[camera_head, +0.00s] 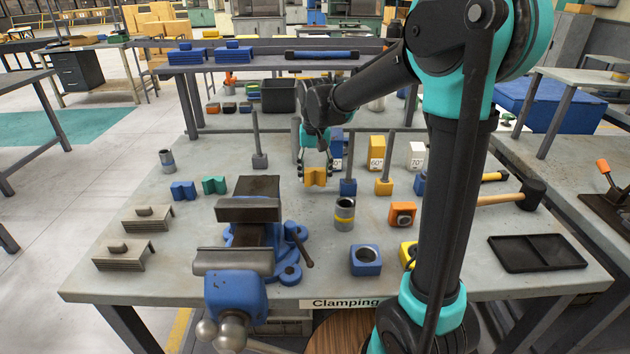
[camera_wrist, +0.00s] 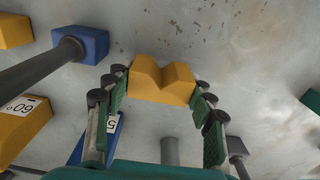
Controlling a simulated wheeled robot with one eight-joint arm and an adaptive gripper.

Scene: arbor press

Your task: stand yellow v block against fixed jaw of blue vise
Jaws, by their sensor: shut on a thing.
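The yellow V block (camera_head: 315,177) is between the fingers of my gripper (camera_head: 316,171) in the head view, right of and behind the vise. In the wrist view my gripper (camera_wrist: 158,100) is shut on the yellow V block (camera_wrist: 162,82) by its two ends, with the V notch showing. I cannot tell whether it touches the table. The blue vise (camera_head: 265,230) stands at the front of the table with its two grey jaws (camera_head: 249,209) apart. My gripper is clear of the vise.
Blue (camera_head: 183,190) and green (camera_head: 214,185) V blocks lie left of the held one. A blue-based post (camera_head: 348,186) stands close on its right, with angle blocks (camera_head: 376,152) behind. A grey post (camera_head: 260,158) stands to the left. The table between block and vise looks clear.

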